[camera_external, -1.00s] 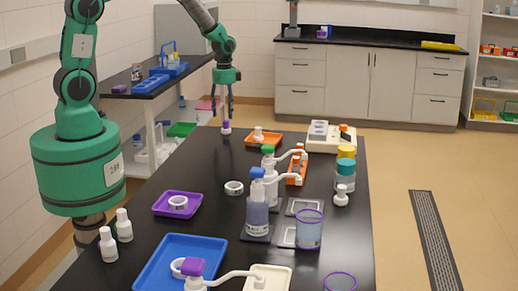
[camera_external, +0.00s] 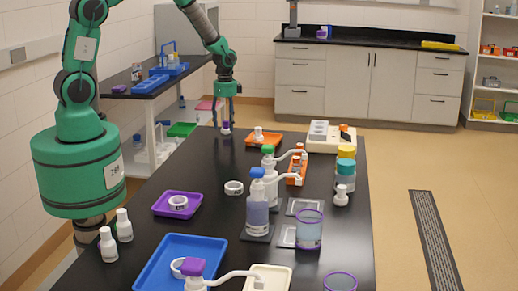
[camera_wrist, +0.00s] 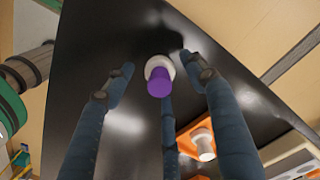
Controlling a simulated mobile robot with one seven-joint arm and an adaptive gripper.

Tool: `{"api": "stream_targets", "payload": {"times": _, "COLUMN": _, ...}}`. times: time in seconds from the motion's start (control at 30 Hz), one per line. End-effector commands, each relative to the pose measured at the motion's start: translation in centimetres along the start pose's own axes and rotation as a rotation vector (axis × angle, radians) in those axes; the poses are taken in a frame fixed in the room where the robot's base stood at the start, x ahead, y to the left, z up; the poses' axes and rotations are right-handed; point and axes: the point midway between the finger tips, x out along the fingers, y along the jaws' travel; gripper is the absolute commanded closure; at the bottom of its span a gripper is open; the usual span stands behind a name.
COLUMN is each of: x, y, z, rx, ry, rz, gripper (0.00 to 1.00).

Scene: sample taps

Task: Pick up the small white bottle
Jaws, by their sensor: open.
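A small white bottle with a purple cap (camera_external: 226,127) stands upright near the far left edge of the black table. In the wrist view, its purple cap and white shoulder (camera_wrist: 159,76) show between the fingers. My gripper (camera_external: 227,117) is open, with its fingers pointing down around the top of this bottle. In the wrist view, my three blue fingers (camera_wrist: 157,72) are spread and appear apart from the bottle. Other small white bottles stand at the table's near left (camera_external: 124,226) and on the orange tray (camera_external: 276,141).
The black table (camera_external: 200,160) also holds a purple tray (camera_external: 164,208), a blue tray (camera_external: 150,272), pump bottles (camera_external: 257,212) and a glass beaker (camera_external: 308,232). The surface right around the gripper is clear, with the orange tray to its right.

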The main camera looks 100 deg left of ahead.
Motion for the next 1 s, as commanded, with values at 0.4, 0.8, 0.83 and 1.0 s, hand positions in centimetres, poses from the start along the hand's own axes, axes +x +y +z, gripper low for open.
{"api": "stream_targets", "payload": {"times": 0.4, "x": 0.86, "y": -0.01, "z": 0.0, "rx": 0.0, "ry": 0.0, "rz": 0.0, "gripper": 0.44}}
{"api": "stream_targets", "payload": {"times": 0.8, "x": 0.86, "y": 0.0, "z": 0.01, "rx": 0.0, "ry": 0.0, "rz": 0.0, "gripper": 0.68}}
{"api": "stream_targets", "payload": {"times": 0.83, "x": 0.87, "y": 0.0, "z": 0.01, "rx": 0.0, "ry": 0.0, "rz": 0.0, "gripper": 0.74}}
{"api": "stream_targets", "payload": {"times": 1.0, "x": 0.86, "y": 0.0, "z": 0.0, "rx": 0.0, "ry": 0.0, "rz": 0.0, "gripper": 0.93}}
